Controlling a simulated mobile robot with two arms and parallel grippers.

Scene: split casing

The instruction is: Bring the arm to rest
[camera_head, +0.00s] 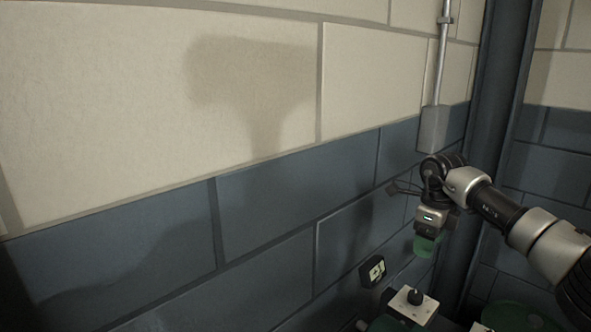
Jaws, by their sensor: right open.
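My right arm comes in from the right edge, raised and bent, with its gripper (427,235) pointing down near the wall. The gripper is open. A green, see-through piece (423,248) shows right at its fingertips; I cannot tell whether it touches them or lies behind. My left gripper is out of view.
A white plate with a black knob (413,302) is below the gripper, at the bottom edge. A dark box with a pale face (373,271) is left of it. A green round thing (515,316) is at lower right. A grey wall box (432,128) with a pipe is behind the arm.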

